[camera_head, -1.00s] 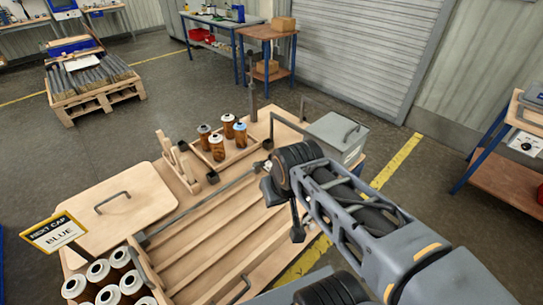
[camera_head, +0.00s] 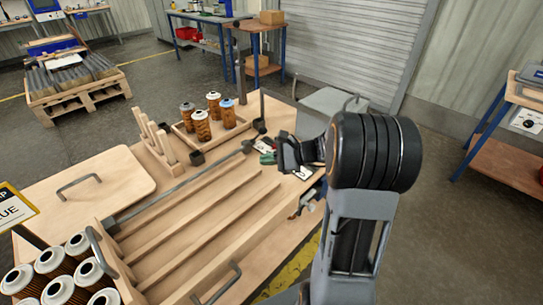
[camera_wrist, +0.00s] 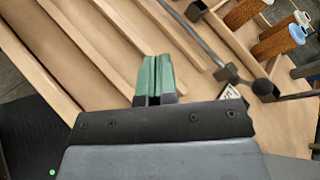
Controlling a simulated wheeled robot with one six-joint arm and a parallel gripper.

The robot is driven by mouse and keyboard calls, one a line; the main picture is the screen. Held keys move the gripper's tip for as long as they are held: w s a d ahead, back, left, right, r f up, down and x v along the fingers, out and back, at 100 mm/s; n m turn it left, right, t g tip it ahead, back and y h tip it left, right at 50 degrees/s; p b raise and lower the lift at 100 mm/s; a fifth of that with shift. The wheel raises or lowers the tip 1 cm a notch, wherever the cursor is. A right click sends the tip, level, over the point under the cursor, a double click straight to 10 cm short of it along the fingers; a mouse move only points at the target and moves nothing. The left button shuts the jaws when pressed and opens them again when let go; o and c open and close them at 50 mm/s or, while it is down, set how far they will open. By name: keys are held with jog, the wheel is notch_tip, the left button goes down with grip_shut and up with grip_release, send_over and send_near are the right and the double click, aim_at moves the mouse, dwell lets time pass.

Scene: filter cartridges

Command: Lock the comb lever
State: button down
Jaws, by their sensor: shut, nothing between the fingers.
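A long grey rod (camera_head: 180,187), which looks like part of the comb lever, runs along the far edge of the grooved bench top. Its dark end (camera_head: 246,147) lies near an upright dark bar (camera_head: 262,108); I cannot tell which piece is the lever handle. The wooden comb (camera_head: 155,142) stands behind the rod with its prongs up. My gripper (camera_head: 268,158), with green fingertips, is shut and empty, right of the rod's end. In the wrist view my gripper (camera_wrist: 155,80) is over the bench, apart from the rod (camera_wrist: 212,42) and a dark knob (camera_wrist: 265,88).
A tray (camera_head: 186,142) with several capped cartridges stands at the back of the bench. A box of white-capped cartridges (camera_head: 62,285) is at the front left. A wooden lid with a handle (camera_head: 95,185) lies left.

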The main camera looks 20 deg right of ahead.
aim_at(257, 137)
jog(key=w+d+f+m+t+b, duration=0.1)
jog(key=d+f+m+t, duration=0.2)
jog(key=d, duration=0.1)
jog(key=w+d+f+m+t+h+b, duration=0.1)
jog(key=w+d+f+m+t+b, duration=0.1)
jog(key=d, duration=0.3)
jog(key=w+d+f+m+t+h+b, duration=0.1)
jog(key=w+d+f+m+t, duration=0.1)
jog(key=d+f+m+t, duration=0.1)
jog(key=shift+w+d+f+m+t+b, duration=0.1)
jog(key=shift+d+f+m+t+b, duration=0.1)
jog(key=shift+d+f+m, duration=0.3)
jog(key=shift+d+f+m+t+b, duration=0.1)
jog(key=shift+d+f+m+t, duration=0.15)
jog(key=shift+d, duration=0.45)
jog(key=shift+d+m+h, duration=0.3)
jog(key=shift+d+m, duration=0.05)
jog(key=shift+d, duration=0.05)
